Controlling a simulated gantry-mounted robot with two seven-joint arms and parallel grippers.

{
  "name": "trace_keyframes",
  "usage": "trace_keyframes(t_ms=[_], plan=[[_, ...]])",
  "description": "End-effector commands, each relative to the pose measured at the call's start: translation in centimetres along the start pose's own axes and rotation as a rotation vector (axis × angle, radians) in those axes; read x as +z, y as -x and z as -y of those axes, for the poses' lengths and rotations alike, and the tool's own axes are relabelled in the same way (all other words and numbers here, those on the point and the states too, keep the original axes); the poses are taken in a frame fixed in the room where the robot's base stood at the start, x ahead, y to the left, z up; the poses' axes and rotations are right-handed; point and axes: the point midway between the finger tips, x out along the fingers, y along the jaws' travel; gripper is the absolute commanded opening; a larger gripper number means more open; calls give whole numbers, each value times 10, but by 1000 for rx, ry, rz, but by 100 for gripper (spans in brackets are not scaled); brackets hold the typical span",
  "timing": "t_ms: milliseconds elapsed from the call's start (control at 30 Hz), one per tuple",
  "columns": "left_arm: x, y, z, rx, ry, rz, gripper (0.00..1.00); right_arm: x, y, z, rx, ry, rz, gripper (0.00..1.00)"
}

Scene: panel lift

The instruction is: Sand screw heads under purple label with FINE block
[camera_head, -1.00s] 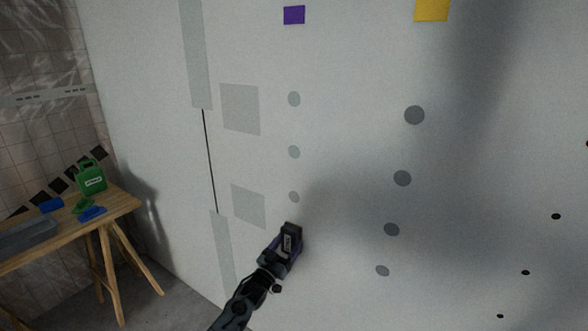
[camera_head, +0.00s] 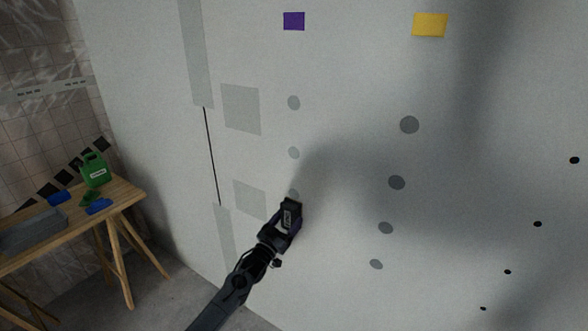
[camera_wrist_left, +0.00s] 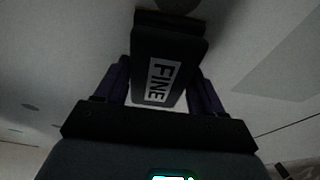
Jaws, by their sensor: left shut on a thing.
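The purple label (camera_head: 294,21) is on the upper part of the white panel. Below it runs a column of pale grey round spots: a top one (camera_head: 294,103), a middle one (camera_head: 294,153) and a low one (camera_head: 293,194) partly hidden by the block. My left gripper (camera_head: 287,222) is shut on a dark sanding block (camera_head: 291,210). In the left wrist view the block (camera_wrist_left: 164,75) reads FINE and sits between the gripper's fingers, close to the panel. A dark grey spot (camera_wrist_left: 177,4) shows just beyond the block there. I cannot tell if the block touches the panel. My right gripper is not in view.
A yellow label (camera_head: 430,25) has a column of darker spots (camera_head: 397,182) below it. Small black dots (camera_head: 537,224) lie farther right. At left, a wooden table (camera_head: 128,193) bears a green canister (camera_head: 95,171), a grey tray (camera_head: 32,229) and blue items.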

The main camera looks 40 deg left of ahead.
Motion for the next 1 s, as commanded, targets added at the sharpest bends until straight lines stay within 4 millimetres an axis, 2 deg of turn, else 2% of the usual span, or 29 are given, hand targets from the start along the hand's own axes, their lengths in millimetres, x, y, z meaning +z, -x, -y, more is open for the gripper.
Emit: trace_keyframes(t_ms=[167,600,867,1000], plan=[[-9,-3,0,0,0,-1,37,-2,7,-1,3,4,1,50],[-56,-17,0,0,0,-2,37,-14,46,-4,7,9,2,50],[-64,-20,0,1,0,-2,37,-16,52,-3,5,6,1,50],[-76,-23,0,0,0,-2,37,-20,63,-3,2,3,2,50]])
